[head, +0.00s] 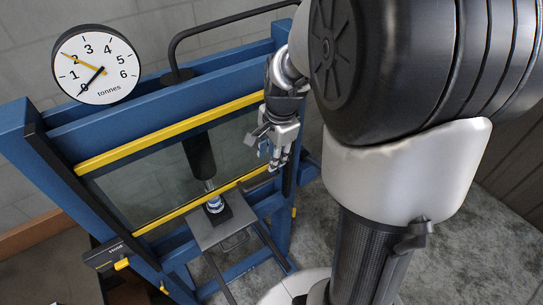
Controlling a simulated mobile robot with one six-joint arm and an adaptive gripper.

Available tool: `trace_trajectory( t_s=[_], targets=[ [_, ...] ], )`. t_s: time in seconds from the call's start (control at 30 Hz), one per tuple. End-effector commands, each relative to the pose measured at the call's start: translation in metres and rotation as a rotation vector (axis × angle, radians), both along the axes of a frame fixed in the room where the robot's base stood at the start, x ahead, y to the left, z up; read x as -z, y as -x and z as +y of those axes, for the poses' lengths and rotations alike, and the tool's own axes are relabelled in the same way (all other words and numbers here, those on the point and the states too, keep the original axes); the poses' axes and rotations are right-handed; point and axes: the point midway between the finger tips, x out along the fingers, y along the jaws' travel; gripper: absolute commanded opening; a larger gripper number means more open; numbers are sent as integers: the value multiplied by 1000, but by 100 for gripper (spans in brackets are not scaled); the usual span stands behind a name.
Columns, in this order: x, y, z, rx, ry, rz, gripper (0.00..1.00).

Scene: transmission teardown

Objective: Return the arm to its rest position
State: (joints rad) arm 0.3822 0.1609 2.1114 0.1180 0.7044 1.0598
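My arm fills the right half of the head view, with its dark, ribbed upper part and white lower part close to the camera. My gripper (273,150) hangs at the middle, pointing down, beside the right post of a blue press. Its fingers are small and partly overlap each other, so I cannot tell whether they are open or shut. No held object can be made out between them.
The blue press frame (60,185) with yellow rails stands at the left. A dial gauge (97,64) marked tonnes sits on top. A black ram (199,157) points down at a grey plate (212,238) bearing a small metal part (214,205). Grey floor (470,235) lies at the right.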

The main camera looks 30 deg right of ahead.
Motion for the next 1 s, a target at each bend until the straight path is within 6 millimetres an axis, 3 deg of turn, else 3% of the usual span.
trace_trajectory(
  t_s=[0.4, 0.57, 0.77, 1.0],
  targets=[
    [0, 0, 1, -8, 2, -2, 31],
    [-4, 12, 22, -158, 40, -29, 31],
    [-5, 62, 75, -610, 163, -92, 31],
    [18, 135, 119, -1148, 338, -155, 31]
  ],
)
